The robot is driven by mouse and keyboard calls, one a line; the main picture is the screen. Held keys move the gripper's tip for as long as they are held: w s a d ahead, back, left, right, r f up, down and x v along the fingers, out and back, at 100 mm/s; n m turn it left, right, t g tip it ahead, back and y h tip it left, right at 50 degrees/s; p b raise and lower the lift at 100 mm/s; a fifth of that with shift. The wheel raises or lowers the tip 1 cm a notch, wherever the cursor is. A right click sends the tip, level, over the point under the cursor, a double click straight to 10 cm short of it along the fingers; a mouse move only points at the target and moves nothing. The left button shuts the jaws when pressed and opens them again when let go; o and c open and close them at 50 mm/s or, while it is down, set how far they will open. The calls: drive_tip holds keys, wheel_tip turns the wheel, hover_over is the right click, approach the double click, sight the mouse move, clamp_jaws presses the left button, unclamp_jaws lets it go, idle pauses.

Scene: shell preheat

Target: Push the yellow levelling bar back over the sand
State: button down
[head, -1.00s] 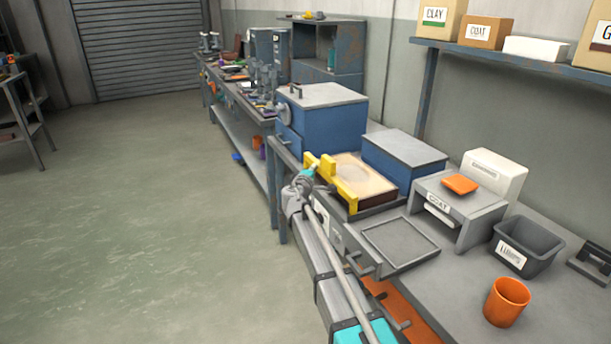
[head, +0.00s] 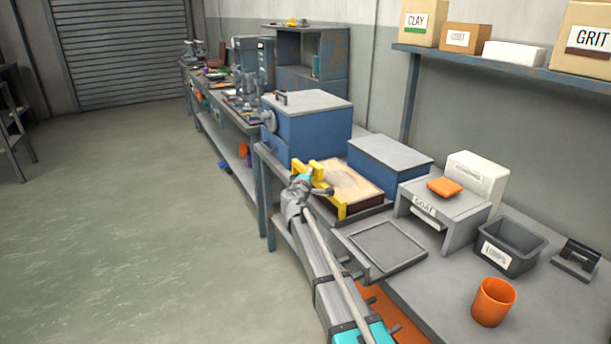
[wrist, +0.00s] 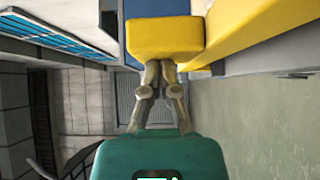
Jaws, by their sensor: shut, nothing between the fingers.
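The yellow levelling bar (head: 342,203) lies along the near left edge of the sand box, with raised yellow parts at its far end. The pale sand (head: 352,182) lies to its right in a brown-sided box. My gripper (head: 318,189) is at the bar's left side, and its fingers partly hide the bar. In the wrist view my gripper (wrist: 160,70) is shut and empty, its tips at the face of a yellow block (wrist: 165,37) of the bar. Whether they touch is unclear. The long part of the bar (wrist: 255,25) runs to the upper right there.
A blue furnace-like box (head: 310,130) stands behind the sand box, and a lower blue box (head: 390,165) to its right. A flat grey tray (head: 386,246) lies in front, with a grey stand (head: 440,215) beside it. Open floor (head: 140,230) lies left of the bench.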

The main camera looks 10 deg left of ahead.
drive_tip(key=w+d, duration=0.4)
drive_tip(key=d, duration=0.1)
drive_tip(key=w+d, duration=0.3)
drive_tip(key=d, duration=0.3)
drive_tip(key=w+d, duration=0.4)
drive_tip(key=d, duration=0.2)
drive_tip(key=shift+w+d, duration=0.1)
drive_tip(key=shift+w, duration=0.2)
drive_tip(key=shift+s, duration=0.1)
drive_tip(key=s+a, duration=0.2)
drive_tip(key=a, duration=0.1)
drive_tip(key=shift+s+a, duration=0.1)
drive_tip(key=shift+a, duration=0.1)
drive_tip(key=s, duration=0.3)
drive_tip(key=s+a, duration=0.1)
drive_tip(key=s, duration=0.2)
drive_tip(key=s+a, duration=0.1)
drive_tip(key=s, duration=0.3)
drive_tip(key=shift+a, duration=0.1)
drive_tip(key=shift+w, duration=0.1)
